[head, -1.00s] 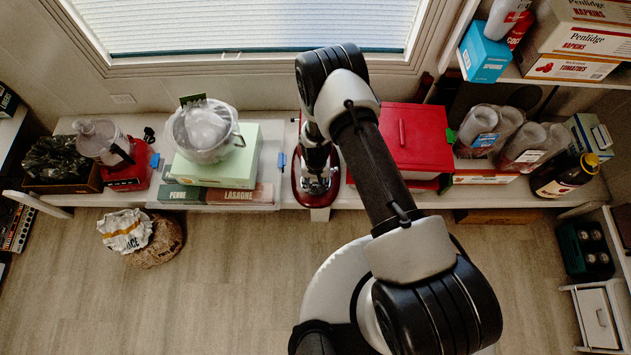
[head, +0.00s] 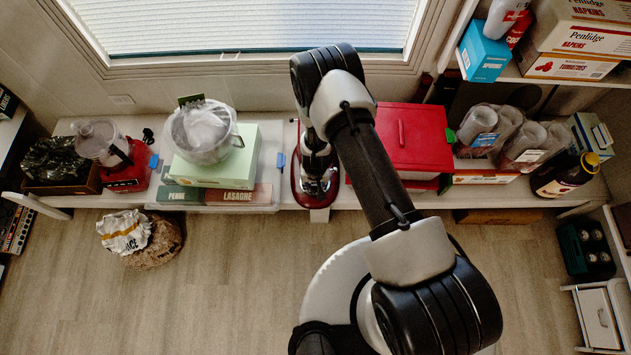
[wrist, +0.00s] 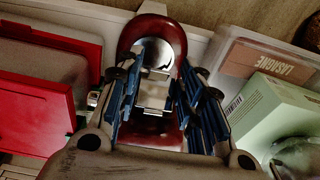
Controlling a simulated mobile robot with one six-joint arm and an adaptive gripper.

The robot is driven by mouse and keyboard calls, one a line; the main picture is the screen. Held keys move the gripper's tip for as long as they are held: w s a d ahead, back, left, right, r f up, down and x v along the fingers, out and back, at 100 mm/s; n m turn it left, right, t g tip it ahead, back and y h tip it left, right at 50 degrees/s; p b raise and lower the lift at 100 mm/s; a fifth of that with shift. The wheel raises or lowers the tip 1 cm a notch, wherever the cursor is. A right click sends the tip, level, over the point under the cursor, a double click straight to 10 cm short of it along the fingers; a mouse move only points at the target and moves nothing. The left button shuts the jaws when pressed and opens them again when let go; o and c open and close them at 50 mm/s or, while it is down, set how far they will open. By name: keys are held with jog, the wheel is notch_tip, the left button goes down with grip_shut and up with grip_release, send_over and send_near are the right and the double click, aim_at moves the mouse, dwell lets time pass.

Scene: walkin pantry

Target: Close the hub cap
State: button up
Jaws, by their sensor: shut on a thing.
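A red stand mixer (head: 315,203) stands on the counter below the window. My arm hides much of it in the head view. In the wrist view the mixer's red base (wrist: 168,28) and round silver plate (wrist: 158,48) show beyond a bright metal part, which looks like the hub cap (wrist: 152,94) at the front of the mixer head. My gripper (wrist: 158,88) has its two fingers on either side of this metal part and is shut on it. The exact contact and the angle of the cap are hard to make out.
A red box (head: 412,140) stands close to the mixer's right.

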jog(key=shift+s+f+t+b, duration=0.1)
jog(key=shift+f+t+b, duration=0.45)
jog(key=shift+t+b, duration=0.25)
jog(key=shift+t, duration=0.8)
jog(key=shift+w, duration=0.2)
jog(key=o, duration=0.7)
jog(key=v, duration=1.2)
jog(key=shift+a, duration=0.2)
jog(key=shift+c, duration=0.4)
